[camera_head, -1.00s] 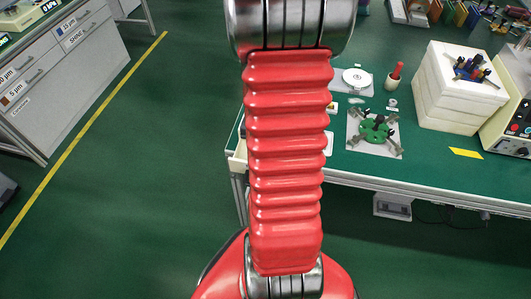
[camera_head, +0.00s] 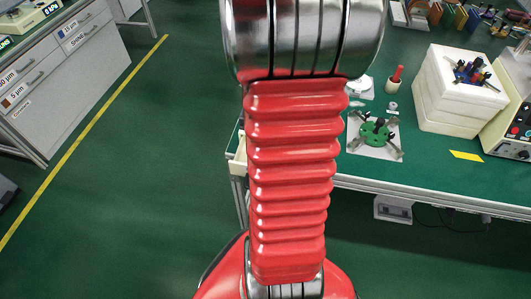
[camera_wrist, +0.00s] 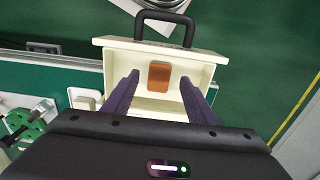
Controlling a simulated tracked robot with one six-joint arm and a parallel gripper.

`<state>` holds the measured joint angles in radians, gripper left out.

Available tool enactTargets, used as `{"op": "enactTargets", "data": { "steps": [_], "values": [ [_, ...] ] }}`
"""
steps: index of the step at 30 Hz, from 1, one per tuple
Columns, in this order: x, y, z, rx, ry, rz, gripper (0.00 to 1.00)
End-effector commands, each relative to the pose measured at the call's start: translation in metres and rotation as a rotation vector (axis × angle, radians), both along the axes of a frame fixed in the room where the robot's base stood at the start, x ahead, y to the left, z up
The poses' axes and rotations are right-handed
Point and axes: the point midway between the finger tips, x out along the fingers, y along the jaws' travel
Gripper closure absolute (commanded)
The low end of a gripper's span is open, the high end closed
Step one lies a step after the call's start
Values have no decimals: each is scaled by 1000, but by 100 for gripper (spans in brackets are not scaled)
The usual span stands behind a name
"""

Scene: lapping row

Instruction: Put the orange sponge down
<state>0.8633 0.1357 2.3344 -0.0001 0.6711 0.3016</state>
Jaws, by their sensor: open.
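The orange sponge (camera_wrist: 159,75) shows in the wrist view as a small orange-brown block. It lies inside an open cream drawer (camera_wrist: 118,58) with a black handle, near the wall on the handle side. My gripper (camera_wrist: 159,78) is open, with one dark purple finger on each side of the sponge in the picture. There are gaps between the fingers and the sponge, and I see no contact. In the head view the gripper and sponge are hidden; a corner of the cream drawer (camera_head: 238,160) shows beside my arm at the bench edge.
The green bench (camera_head: 440,178) carries a green fixture on a pale plate (camera_head: 375,135), a red-handled tool (camera_head: 396,76) and a white block stack (camera_head: 450,105). A grey cabinet (camera_head: 65,75) stands at the left. The floor between is clear, with a yellow line.

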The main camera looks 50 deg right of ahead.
Motion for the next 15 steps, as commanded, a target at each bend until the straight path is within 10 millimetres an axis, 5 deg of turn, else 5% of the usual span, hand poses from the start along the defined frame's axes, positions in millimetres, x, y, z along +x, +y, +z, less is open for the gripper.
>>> {"op": "enactTargets", "data": {
  "steps": [15],
  "values": [
    [0,0,70,-1,0,0,48]
  ]
}}
